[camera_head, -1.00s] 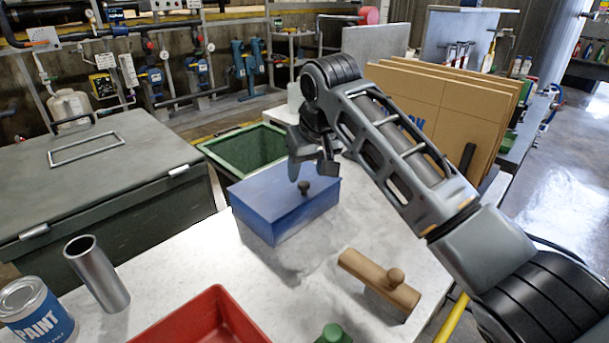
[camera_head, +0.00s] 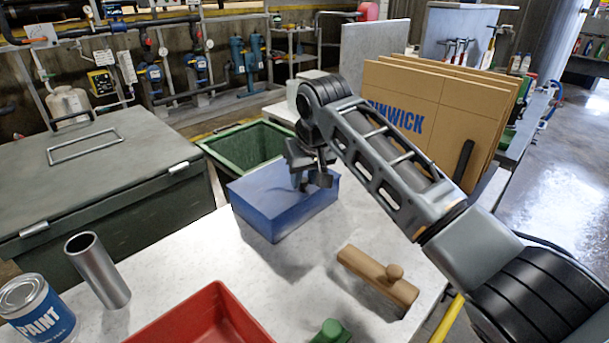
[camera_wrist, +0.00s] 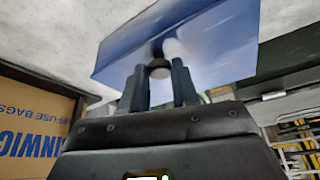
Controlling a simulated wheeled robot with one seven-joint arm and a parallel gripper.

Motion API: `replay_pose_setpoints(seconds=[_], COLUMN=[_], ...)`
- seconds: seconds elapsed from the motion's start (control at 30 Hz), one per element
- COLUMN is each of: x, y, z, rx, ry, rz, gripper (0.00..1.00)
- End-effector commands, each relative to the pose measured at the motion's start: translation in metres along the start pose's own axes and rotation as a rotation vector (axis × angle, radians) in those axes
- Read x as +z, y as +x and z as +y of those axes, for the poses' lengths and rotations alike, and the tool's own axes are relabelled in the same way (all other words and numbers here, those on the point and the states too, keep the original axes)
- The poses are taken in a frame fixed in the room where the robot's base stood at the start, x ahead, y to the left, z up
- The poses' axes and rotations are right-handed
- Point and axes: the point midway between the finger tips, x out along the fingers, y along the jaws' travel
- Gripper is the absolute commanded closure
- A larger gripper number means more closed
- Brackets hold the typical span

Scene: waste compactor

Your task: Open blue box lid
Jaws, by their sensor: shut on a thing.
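The blue box (camera_head: 270,215) stands on the pale work table, and its lid looks closed. It also shows in the wrist view (camera_wrist: 225,50). My gripper (camera_head: 312,182) is lowered over the top of the box. In the wrist view, my gripper (camera_wrist: 160,82) has a finger on each side of the dark round knob (camera_wrist: 158,68) on the lid and is shut on it. In the head view the fingers hide the knob.
A red tray (camera_head: 205,318), a metal tube (camera_head: 97,270), a paint can (camera_head: 38,310) and a wooden piece with a knob (camera_head: 378,277) are on the table (camera_head: 250,268). A green bin (camera_head: 245,148) is behind the box. Cardboard sheets (camera_head: 440,115) stand at the right.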

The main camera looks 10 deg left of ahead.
Motion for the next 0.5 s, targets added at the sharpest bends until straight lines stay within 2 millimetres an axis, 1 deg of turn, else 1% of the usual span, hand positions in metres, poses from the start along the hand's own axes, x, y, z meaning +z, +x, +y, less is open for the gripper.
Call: replay_pose_setpoints(seconds=[0.03,0.2,0.5], x=[0.0000,0.0000,0.0000], y=[-0.0001,-0.0001,-0.0002], z=[-0.0001,-0.0001,-0.0001], rx=[0.000,0.000,0.000], ry=[0.000,0.000,0.000], rz=[0.000,0.000,0.000], gripper=[0.84,1.00,1.00])
